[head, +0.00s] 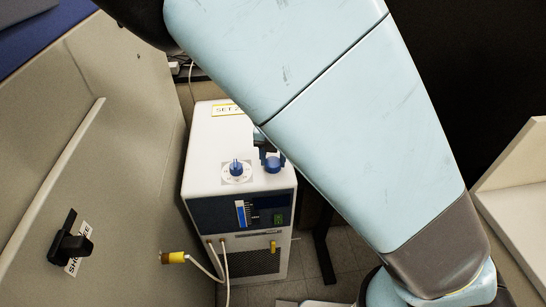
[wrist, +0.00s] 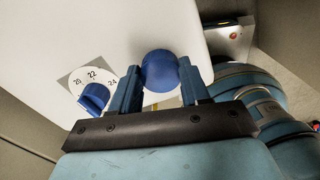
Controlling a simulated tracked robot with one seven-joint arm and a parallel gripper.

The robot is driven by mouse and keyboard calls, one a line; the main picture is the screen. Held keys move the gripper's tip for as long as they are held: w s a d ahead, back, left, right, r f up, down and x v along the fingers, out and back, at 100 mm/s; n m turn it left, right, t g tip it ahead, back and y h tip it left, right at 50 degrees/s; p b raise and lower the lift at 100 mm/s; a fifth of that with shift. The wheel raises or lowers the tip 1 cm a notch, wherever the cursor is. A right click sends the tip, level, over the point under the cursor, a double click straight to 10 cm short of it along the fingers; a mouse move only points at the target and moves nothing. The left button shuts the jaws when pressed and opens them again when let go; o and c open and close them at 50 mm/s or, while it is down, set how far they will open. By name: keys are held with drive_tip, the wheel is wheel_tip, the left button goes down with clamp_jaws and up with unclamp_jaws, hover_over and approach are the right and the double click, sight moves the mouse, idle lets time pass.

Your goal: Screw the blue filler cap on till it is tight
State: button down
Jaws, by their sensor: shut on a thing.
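The blue filler cap (head: 275,163) is on the white top of the chiller-like unit (head: 207,150), near its front right. In the wrist view the round cap (wrist: 160,70) sits between the two fingers of my gripper (wrist: 158,82), which is shut on it. The cap looks level with the unit's top; its thread and neck are hidden under it. In the head view my arm covers most of the gripper, and only a dark part of it shows behind the cap.
A blue dial knob (head: 236,168) with a numbered scale stands left of the cap, close to my left finger in the wrist view (wrist: 94,97). A grey panel with a black handle (head: 70,246) is at left.

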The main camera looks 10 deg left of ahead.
drive_tip(key=shift+r+m, duration=0.1)
drive_tip(key=shift+m, duration=0.8)
drive_tip(key=c, duration=0.7)
unclamp_jaws()
drive_tip(key=shift+c, duration=0.2)
drive_tip(key=n, duration=0.5)
drive_tip(key=shift+a, duration=0.1)
drive_tip(key=n, duration=0.4)
drive_tip(key=shift+n, duration=0.3)
